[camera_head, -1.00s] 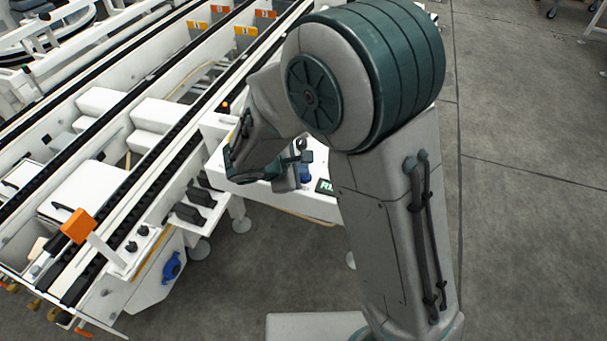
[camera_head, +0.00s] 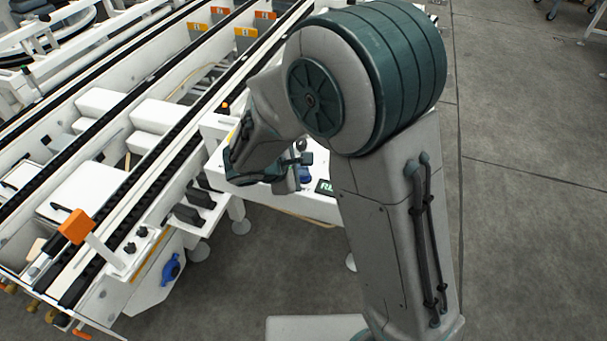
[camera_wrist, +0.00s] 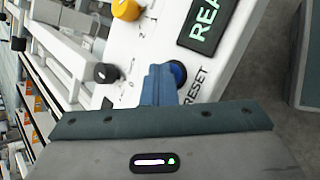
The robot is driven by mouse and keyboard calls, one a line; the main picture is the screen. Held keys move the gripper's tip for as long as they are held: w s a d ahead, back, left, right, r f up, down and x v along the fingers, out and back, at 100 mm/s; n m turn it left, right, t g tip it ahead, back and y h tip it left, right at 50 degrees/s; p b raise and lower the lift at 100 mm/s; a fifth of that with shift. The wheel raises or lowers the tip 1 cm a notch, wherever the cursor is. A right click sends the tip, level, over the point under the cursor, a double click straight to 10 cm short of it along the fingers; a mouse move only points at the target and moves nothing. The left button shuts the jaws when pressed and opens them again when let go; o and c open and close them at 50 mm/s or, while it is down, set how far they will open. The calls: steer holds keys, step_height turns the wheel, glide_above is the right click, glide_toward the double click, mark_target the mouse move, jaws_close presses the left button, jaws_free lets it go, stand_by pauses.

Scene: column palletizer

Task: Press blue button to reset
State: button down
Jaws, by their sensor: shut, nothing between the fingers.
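The blue button (camera_wrist: 178,73) is a round button on the white control panel (camera_wrist: 228,62), beside the printed word RESET. My gripper (camera_wrist: 160,70) is shut and empty. Its blue-grey fingertips are just left of the button in the wrist view and overlap its left edge. I cannot tell whether they touch it. In the head view my gripper (camera_head: 305,176) is at the panel, next to the lit display. The button cannot be made out clearly there.
A lit green-lettered display (camera_wrist: 208,22), a yellow knob (camera_wrist: 126,9) and a black knob (camera_wrist: 105,72) sit on the same panel. Conveyor lines (camera_head: 150,130) fill the left of the head view. Open grey floor (camera_head: 530,200) lies at the right.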

mark_target(328, 189)
steer(key=shift+r+p, duration=0.45)
steer(key=shift+r, duration=0.35)
step_height(328, 189, up, 5)
steer(key=p, duration=0.3)
steer(key=shift+p, duration=0.3)
steer(key=s+d+r+m+g+y+p, duration=0.3)
steer(key=s+d+r+m+y+p, duration=0.3)
steer(key=s+d+r+m, duration=0.8)
steer(key=shift+s+d+r+m+g, duration=0.2)
steer(key=shift+s+r+m+g, duration=0.4)
steer(key=shift+s+m, duration=1.5)
